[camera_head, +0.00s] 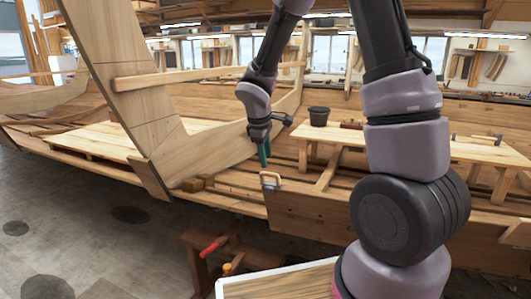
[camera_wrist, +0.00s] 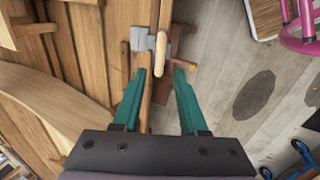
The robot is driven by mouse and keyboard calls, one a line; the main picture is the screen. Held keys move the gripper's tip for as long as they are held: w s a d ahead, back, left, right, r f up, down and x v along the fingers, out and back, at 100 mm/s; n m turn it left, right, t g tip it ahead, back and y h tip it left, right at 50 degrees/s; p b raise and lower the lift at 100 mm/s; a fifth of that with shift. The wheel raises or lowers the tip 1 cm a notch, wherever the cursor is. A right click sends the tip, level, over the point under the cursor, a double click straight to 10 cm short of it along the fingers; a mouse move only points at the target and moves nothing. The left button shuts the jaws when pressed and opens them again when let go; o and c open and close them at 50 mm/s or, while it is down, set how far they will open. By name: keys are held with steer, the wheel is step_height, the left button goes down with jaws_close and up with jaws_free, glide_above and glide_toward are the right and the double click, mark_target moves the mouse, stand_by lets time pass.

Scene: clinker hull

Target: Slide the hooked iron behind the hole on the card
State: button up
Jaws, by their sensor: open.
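A grey metal piece (camera_wrist: 141,40) with a pale wooden handle (camera_wrist: 162,50) shows just beyond my fingertips in the wrist view. It may be the hooked iron, but I cannot make out a hook. In the head view a small grey tool with a pale handle (camera_head: 270,180) sits at the hull's top plank edge. My gripper (camera_wrist: 157,76) is open, with its green fingers apart and nothing held; the handle's near end lies between the finger lines. In the head view my gripper (camera_head: 264,155) points down just above the tool. I cannot make out a card or its hole.
A tall plank frame (camera_head: 130,85) rises left of my gripper. A bench (camera_head: 440,145) with a black bucket (camera_head: 319,116) stands behind, to the right. A red-handled clamp (camera_head: 211,246) is below the plank edge. Open grey floor (camera_head: 80,225) lies at the left.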

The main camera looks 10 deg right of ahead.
mark_target(269, 173)
steer(key=shift+x, duration=3.75)
jaws_close()
